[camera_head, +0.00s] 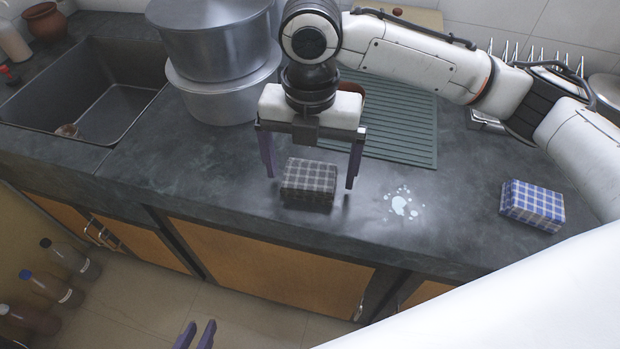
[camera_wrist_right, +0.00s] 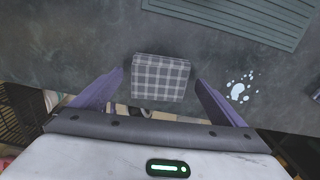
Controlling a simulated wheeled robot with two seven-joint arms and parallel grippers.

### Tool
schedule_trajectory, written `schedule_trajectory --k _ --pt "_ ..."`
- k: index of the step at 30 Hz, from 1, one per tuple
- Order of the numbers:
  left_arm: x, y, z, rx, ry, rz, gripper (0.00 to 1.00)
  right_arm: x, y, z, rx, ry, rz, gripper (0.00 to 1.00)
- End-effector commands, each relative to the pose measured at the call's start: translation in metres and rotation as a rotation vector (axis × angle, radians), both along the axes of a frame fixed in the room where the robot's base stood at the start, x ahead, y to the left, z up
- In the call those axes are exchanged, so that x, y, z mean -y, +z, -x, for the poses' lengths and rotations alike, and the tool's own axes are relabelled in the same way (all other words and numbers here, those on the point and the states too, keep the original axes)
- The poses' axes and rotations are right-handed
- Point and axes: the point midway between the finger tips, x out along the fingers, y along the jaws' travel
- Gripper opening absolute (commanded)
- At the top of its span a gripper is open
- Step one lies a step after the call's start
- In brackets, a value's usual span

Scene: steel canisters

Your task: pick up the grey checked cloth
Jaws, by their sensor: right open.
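The grey checked cloth (camera_head: 309,181) is a folded block lying on the dark counter near its front edge. It also shows in the right wrist view (camera_wrist_right: 160,78), between and a little beyond the fingertips. My right gripper (camera_head: 310,184) is open above the cloth, with one purple finger on each side and a gap to the cloth on both sides. The same fingers show in the right wrist view (camera_wrist_right: 158,82). Only the purple fingertips of my left gripper (camera_head: 196,335) show, low at the bottom edge and away from the counter, with a gap between them.
A blue checked cloth (camera_head: 532,205) lies to the right. A pale spill (camera_head: 400,204) is just right of the gripper. A green ridged mat (camera_head: 395,125) and stacked steel pots (camera_head: 213,45) stand behind. A sink (camera_head: 90,85) is at the left.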

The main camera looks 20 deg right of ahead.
Motion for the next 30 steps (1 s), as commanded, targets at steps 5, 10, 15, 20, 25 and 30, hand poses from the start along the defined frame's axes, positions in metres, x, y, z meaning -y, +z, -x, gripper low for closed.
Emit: schedule_trajectory --k 5,10,15,20,25,30 --pt "0.002 0.006 -0.009 0.021 0.000 0.004 0.24 0.000 -0.011 0.000 0.001 0.000 0.000 0.94" --pt "0.002 0.006 -0.009 0.021 -0.001 0.004 0.24 0.000 -0.010 0.000 0.001 0.000 0.000 0.87" --pt "0.002 0.004 -0.007 0.016 0.000 0.004 0.24 0.000 -0.010 0.000 0.000 0.000 -0.001 0.58" --pt "0.002 0.002 -0.004 0.008 -0.001 0.003 0.24 0.000 -0.010 0.000 0.000 0.000 -0.001 0.49" --pt "0.002 0.000 -0.001 0.002 -0.001 0.003 0.24 0.000 -0.007 0.000 0.002 0.001 -0.001 0.49" --pt "0.002 0.004 -0.001 0.000 0.000 0.003 0.24 -0.001 0.019 -0.001 0.005 0.002 -0.002 0.49"
